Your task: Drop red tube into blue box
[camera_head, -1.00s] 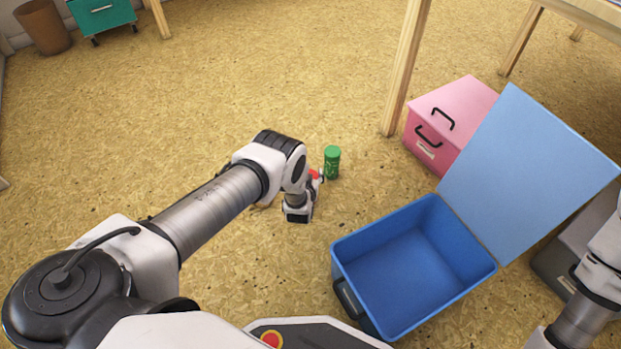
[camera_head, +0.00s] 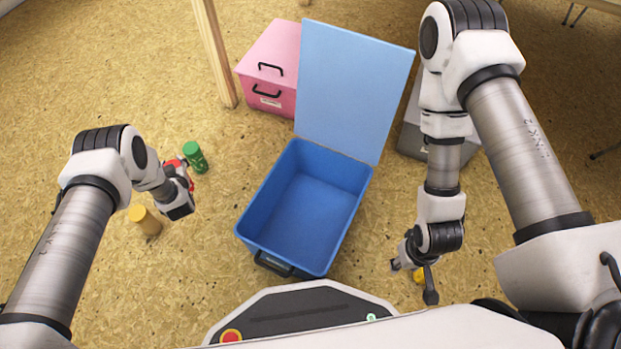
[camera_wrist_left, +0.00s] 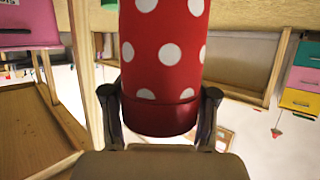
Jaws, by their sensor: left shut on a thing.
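The red tube (camera_wrist_left: 165,45) with white dots fills the middle of the left wrist view, between the two fingers of my left gripper (camera_wrist_left: 160,105). In the head view my left gripper (camera_head: 184,174) is left of the blue box, shut on the red tube (camera_head: 171,163), which is mostly hidden there. The blue box (camera_head: 259,203) stands open on the floor and looks empty, its light blue lid (camera_head: 354,85) tilted up at the back.
A green tube (camera_head: 195,157) is just beyond my left gripper, and a yellow tube (camera_head: 146,220) is close to my left arm. A pink box (camera_head: 268,75) stands behind the blue box, and a grey box (camera_head: 411,135) stands behind my right arm.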

